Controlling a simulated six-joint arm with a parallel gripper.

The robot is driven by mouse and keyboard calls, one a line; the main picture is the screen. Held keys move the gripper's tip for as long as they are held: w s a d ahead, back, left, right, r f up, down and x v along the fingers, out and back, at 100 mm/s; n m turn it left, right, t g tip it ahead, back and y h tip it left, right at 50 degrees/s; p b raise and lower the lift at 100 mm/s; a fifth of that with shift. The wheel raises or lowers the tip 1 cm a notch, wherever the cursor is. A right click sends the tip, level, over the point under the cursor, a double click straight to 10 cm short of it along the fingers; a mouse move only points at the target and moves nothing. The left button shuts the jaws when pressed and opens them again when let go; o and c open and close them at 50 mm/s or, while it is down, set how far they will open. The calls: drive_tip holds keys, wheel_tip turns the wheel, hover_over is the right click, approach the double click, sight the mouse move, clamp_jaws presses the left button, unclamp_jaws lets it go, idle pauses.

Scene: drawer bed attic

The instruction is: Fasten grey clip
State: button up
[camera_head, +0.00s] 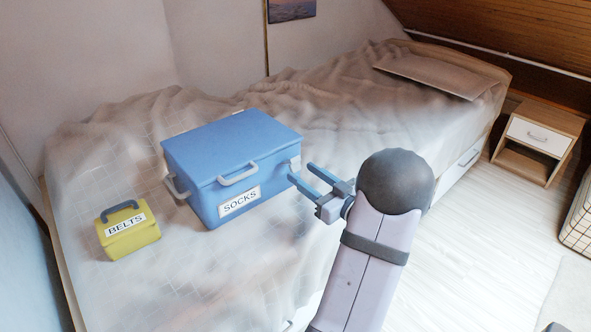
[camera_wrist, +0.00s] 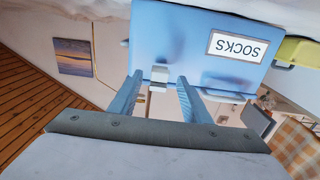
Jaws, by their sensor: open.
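The blue box (camera_head: 232,168) labelled SOCKS stands on the bed with its lid down. A light grey clip (camera_head: 295,164) sits on its right end, near the lid seam. In the wrist view the clip (camera_wrist: 158,74) shows on the blue wall, and I cannot tell whether it is latched. My gripper (camera_head: 302,172) is at that end of the box, its two blue-grey fingers pointing at the wall. In the wrist view my gripper (camera_wrist: 160,80) is open and empty, with the clip between its fingertips or just beyond them. I cannot tell whether they touch.
A small yellow box (camera_head: 130,236) labelled BELTS stands left of the blue box. The blue box has a pale handle (camera_head: 238,175) in front. The bed (camera_head: 200,290) has free room in front. A nightstand (camera_head: 538,140) stands at the right.

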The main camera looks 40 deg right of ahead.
sight(297, 169)
drive_tip(key=shift+w+b, duration=0.3)
drive_tip(key=shift+w, duration=2)
drive_tip(key=shift+c, duration=0.6)
drive_tip(key=c, duration=0.9)
